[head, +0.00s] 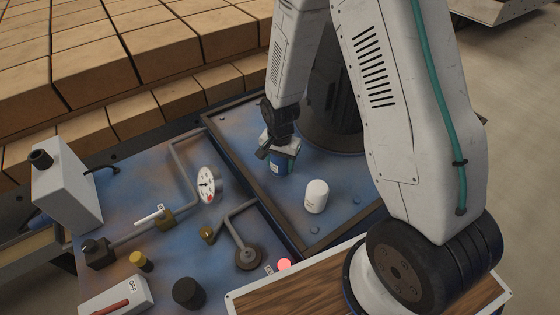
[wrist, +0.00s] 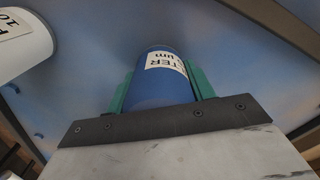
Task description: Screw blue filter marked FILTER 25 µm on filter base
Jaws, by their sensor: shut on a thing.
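The blue filter (head: 279,166) stands on the blue panel's right-hand section in the head view. My gripper (head: 281,150) comes down on it from above and is shut on its upper part. In the wrist view the blue filter (wrist: 160,72) sits between the two green fingers of my gripper (wrist: 160,88), and part of its label shows "TER" and "µm". I cannot tell whether the filter touches the panel. A round brown-grey fitting (head: 248,258) at the end of a bent pipe, on the left section, looks like the filter base. Nothing sits on it.
A white filter (head: 316,196) stands right of the blue one; it also shows in the wrist view (wrist: 22,42). A gauge (head: 208,184), pipes, a white-handled valve (head: 150,215), a black knob (head: 188,293) and a lit red lamp (head: 285,264) stand nearby.

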